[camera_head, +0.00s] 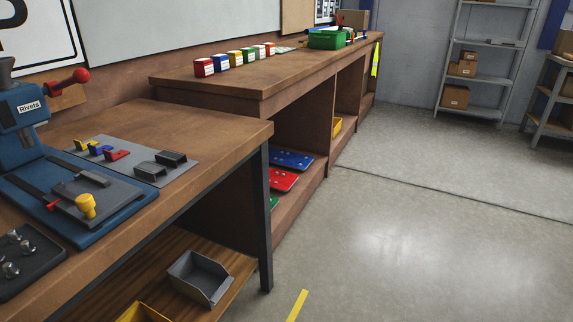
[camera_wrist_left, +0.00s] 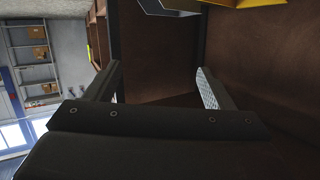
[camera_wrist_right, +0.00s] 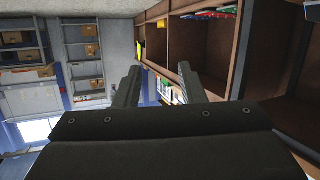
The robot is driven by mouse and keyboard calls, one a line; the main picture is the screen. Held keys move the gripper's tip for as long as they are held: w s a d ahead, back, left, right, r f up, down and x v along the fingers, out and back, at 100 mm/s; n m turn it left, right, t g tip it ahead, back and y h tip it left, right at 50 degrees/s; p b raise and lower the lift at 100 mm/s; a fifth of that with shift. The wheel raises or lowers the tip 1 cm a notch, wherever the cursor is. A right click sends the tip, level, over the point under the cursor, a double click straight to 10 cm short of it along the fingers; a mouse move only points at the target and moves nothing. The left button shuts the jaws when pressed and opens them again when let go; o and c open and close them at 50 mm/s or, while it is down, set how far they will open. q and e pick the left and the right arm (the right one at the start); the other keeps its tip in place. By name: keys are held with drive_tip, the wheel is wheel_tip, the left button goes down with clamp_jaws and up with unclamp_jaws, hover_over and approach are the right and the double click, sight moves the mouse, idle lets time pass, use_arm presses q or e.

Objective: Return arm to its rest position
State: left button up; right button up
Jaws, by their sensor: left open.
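My left gripper (camera_wrist_left: 158,88) shows in the left wrist view with its two fingers apart and nothing between them. Brown bench panels lie behind and beside it. My right gripper (camera_wrist_right: 160,85) shows in the right wrist view, also with its fingers apart and empty; brown shelf compartments lie beyond it. Neither arm shows in the head view.
A near workbench (camera_head: 220,128) holds a blue rivet press (camera_head: 22,112) and a grey tool plate (camera_head: 125,160). A longer bench (camera_head: 225,88) bears several coloured boxes and a green bin (camera_head: 327,39). Grey shelving (camera_head: 487,42) stands at the back. The floor at right is clear.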

use_arm(q)
drive_tip(key=s+f+g+p, duration=0.3)
drive_tip(key=s+g+p, duration=0.1)
drive_tip(key=s, duration=0.6)
drive_tip(key=s+a+f+g+p, duration=0.1)
drive_tip(key=s+f+g+p, duration=0.3)
drive_tip(key=s, duration=0.7)
drive_tip(key=s+f+g+p, duration=0.3)
drive_tip(key=s+g+p, duration=0.2)
drive_tip(key=s, duration=0.5)
drive_tip(key=shift+s+a+f+n+g, duration=0.25)
drive_tip(key=shift+s+a+n+g, duration=0.05)
drive_tip(key=shift+s+n, duration=0.1)
use_arm(e)
drive_tip(key=s+f+g, duration=0.3)
drive_tip(key=s+g, duration=0.1)
drive_tip(key=s, duration=0.6)
drive_tip(key=s+d+f+g, duration=0.1)
drive_tip(key=s+f+g, duration=0.3)
drive_tip(key=s, duration=0.7)
drive_tip(key=s+f+g, duration=0.3)
drive_tip(key=s+g, duration=0.2)
drive_tip(key=s, duration=0.6)
drive_tip(key=shift+d+f+m+g, duration=0.25)
drive_tip(key=shift+d+m+g, duration=0.05)
drive_tip(key=shift+m, duration=0.1)
drive_tip(key=shift+w, duration=0.1)
